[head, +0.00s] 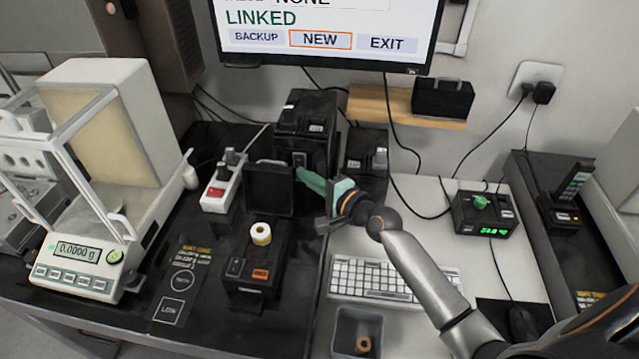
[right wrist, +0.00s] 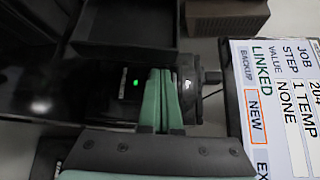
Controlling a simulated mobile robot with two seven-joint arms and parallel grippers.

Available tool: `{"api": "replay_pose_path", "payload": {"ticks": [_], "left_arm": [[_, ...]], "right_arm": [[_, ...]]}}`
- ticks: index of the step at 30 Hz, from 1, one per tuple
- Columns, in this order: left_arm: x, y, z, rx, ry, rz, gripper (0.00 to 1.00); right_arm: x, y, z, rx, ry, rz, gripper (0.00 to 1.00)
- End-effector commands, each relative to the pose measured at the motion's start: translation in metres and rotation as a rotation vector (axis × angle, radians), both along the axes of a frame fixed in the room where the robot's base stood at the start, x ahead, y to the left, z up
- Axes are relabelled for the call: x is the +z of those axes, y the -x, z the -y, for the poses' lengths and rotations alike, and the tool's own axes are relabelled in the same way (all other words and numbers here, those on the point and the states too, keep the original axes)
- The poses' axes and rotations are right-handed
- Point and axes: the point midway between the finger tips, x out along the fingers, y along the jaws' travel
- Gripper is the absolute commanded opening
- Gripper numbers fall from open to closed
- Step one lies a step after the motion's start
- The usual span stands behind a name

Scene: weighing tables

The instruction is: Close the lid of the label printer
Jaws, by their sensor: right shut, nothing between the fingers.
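The label printer (head: 252,284) is a black box on the dark table, left of centre in the head view. Its lid (head: 270,190) stands open, upright at the back edge. A pale label roll (head: 261,234) shows on top of the printer. My right gripper (head: 303,175) has green fingers, shut and empty. It is just right of the lid's upper edge, apparently level with it or slightly behind; contact cannot be told. In the right wrist view the shut fingers (right wrist: 160,98) point at black equipment, and a dark tray-like panel, apparently the lid (right wrist: 125,25), is above them. My left gripper is not in view.
Black boxes (head: 304,125) stand behind the lid. A power strip (head: 222,185) with plugs is to its left, and a balance (head: 75,250) farther left. A keyboard (head: 385,278) and a grey bin (head: 362,325) lie right of the printer. A monitor (head: 325,35) hangs above.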

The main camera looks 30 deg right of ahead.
Motion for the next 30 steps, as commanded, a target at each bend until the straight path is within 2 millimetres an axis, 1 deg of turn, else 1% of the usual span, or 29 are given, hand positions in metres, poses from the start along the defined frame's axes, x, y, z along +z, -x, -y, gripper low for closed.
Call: {"api": "replay_pose_path", "payload": {"ticks": [1, 3, 8, 19, 25, 30], "left_arm": [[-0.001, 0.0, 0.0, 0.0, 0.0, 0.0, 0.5], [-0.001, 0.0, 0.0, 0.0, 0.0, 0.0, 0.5], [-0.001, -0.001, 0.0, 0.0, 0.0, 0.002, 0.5], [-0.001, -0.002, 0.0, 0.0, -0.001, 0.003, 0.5], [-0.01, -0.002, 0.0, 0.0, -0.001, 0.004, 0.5], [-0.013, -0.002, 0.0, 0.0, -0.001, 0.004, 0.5]], "right_arm": [[-0.001, -0.006, -0.001, 0.0, 0.0, 0.0, 0.0], [-0.001, -0.011, -0.003, -0.001, 0.0, 0.001, 0.0], [-0.002, -0.016, -0.005, 0.0, 0.0, -0.001, 0.0], [-0.003, -0.016, -0.005, 0.0, 0.002, 0.002, 0.0], [-0.003, -0.013, -0.007, 0.001, 0.023, 0.033, 0.0], [-0.001, -0.012, -0.008, 0.001, 0.037, 0.055, 0.0]]}}
